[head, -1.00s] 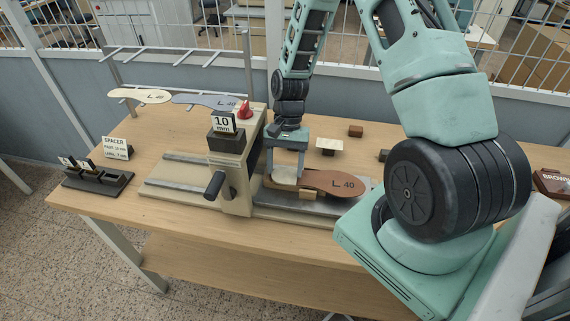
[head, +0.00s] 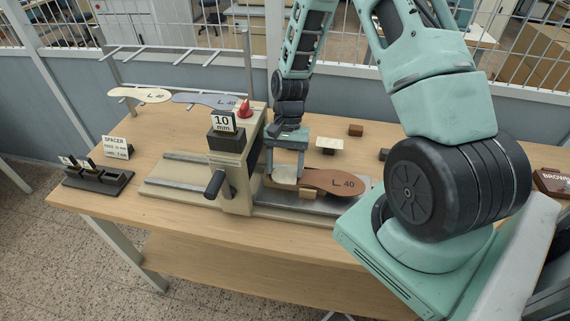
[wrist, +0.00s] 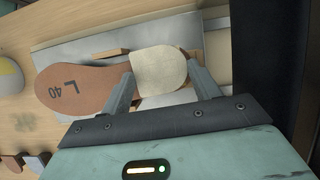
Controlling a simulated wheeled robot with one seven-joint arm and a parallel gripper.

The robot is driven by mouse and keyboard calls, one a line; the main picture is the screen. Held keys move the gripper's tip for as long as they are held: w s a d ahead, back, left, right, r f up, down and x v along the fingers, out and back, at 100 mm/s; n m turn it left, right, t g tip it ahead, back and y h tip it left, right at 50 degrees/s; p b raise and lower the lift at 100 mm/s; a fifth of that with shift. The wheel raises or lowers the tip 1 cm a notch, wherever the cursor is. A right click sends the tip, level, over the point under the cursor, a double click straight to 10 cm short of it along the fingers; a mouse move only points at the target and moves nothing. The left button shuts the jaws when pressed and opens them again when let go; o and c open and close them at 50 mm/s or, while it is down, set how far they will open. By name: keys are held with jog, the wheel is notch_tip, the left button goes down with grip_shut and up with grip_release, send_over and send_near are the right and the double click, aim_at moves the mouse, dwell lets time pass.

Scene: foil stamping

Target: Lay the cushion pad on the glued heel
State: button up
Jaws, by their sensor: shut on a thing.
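The cushion pad (wrist: 158,70) is a pale cream piece over the heel end of the brown insole (wrist: 75,88) marked "L 40". It also shows in the head view (head: 284,175), on the heel end of the insole (head: 332,182). My gripper (head: 286,175) points down over the heel, its two fingers (wrist: 166,84) on either side of the pad, shut on it. The pad looks level with the heel and covers it; whether it touches is hard to tell. The glued surface is hidden under the pad.
The press (head: 238,160) with its "10 mm" block stands just left of my gripper. Small wooden blocks (head: 307,193) sit against the insole. A spacer rack (head: 98,178) is at the table's left. A small pale-topped stand (head: 329,144) is behind the insole.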

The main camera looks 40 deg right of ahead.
jog(key=o, duration=1)
jog(key=b+v, duration=0.4)
jog(key=v, duration=1.3)
jog(key=shift+d+r, duration=0.1)
jog(key=shift+r, duration=0.1)
